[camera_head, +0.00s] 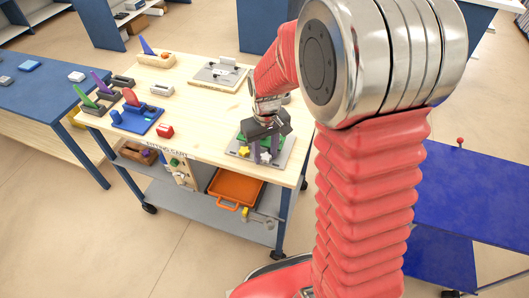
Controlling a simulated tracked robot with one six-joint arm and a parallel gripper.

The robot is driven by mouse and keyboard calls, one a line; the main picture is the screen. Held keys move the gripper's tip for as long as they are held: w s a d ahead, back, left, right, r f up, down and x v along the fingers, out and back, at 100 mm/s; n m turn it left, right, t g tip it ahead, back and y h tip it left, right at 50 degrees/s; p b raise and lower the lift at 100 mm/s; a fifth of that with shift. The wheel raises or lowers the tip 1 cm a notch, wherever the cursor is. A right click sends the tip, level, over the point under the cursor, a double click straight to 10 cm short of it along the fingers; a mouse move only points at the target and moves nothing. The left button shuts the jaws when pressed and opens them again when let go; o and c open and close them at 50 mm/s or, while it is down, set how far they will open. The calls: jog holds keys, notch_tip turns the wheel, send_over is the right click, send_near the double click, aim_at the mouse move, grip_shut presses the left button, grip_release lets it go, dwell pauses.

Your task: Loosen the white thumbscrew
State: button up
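A grey plate (283,158) lies near the right front corner of the wooden cart top. It carries a yellow knob (243,152), a green part (240,136) and a small white part (265,158), which looks like the white thumbscrew. My gripper (265,152) points down over this plate, with its two dark fingers apart. The white part shows low between the fingers. I cannot tell whether the fingers touch it. My gripper and wrist hide part of the plate behind them.
On the cart top are a blue fixture (138,118), a red block (165,130), a pale board with a clamp (220,74) and a wooden holder (157,59). An orange tray (235,187) sits on the lower shelf. A blue table (475,205) stands to the right.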

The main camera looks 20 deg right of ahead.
jog(key=shift+d+r, duration=0.1)
jog(key=shift+d, duration=0.1)
jog(key=shift+a+r, duration=0.2)
jog(key=shift+r, duration=3.7)
notch_tip(320, 180, up, 6)
jog(key=m, duration=1.4)
send_over(265, 157)
jog(key=shift+f, duration=0.1)
jog(key=shift+f, duration=0.15)
notch_tip(265, 157, down, 14)
jog(key=shift+r, duration=0.25)
jog(key=shift+c, duration=0.2)
